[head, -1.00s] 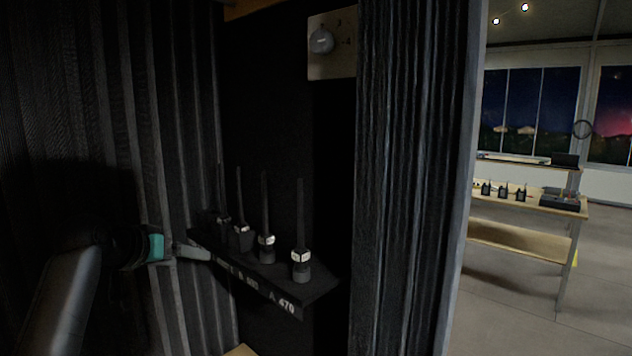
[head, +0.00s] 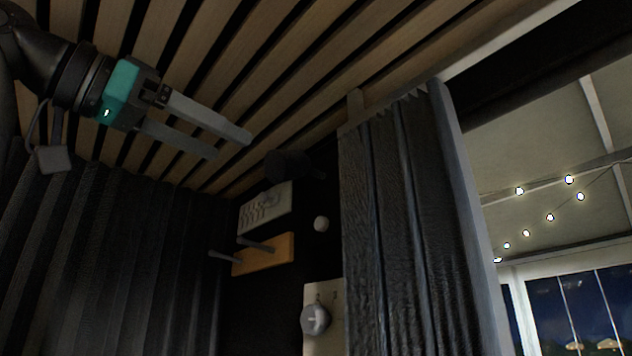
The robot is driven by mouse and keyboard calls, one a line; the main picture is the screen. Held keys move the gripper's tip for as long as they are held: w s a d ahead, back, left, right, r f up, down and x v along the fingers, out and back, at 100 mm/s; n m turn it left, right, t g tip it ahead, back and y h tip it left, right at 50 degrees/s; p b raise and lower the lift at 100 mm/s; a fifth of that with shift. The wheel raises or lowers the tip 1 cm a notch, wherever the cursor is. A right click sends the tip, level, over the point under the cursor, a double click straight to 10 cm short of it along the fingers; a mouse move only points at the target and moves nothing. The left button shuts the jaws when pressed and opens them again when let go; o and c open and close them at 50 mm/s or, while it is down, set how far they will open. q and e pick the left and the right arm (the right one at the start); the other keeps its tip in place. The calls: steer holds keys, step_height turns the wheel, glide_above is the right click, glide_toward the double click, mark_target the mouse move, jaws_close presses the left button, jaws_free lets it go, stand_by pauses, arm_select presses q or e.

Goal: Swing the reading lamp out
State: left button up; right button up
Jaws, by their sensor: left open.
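A dark rounded shape (head: 287,164), which looks like the reading lamp, is high on the black back wall in the head view, just below the slatted ceiling. It is too dark to make out its arm or joint. My left gripper (head: 232,145) is raised under the ceiling at upper left, its two fingers apart and empty. In the picture the fingertips are left of and slightly above the dark shape, with a gap between; the depth between them is hard to tell. My right gripper is not in view.
Below the dark shape are a pale panel (head: 264,207), a wooden peg rail (head: 263,255), a small white ball-shaped knob (head: 321,224) and a dial plate (head: 323,318). A dark curtain (head: 395,220) hangs at right, another (head: 130,265) at left. The wooden slat ceiling (head: 300,60) is close above.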

mark_target(304, 174)
arm_select(q)
steer(key=p+x, duration=0.1)
steer(key=x, duration=0.3)
steer(key=p+x, duration=0.1)
steer(key=x, duration=0.4)
steer(key=p+x, duration=0.1)
steer(key=x, duration=0.3)
steer(key=shift+d+r, duration=0.35)
steer(key=shift+d, duration=0.2)
steer(key=shift+w+d+p, duration=0.25)
steer(key=shift+d+p, duration=0.05)
steer(key=shift+p, duration=0.05)
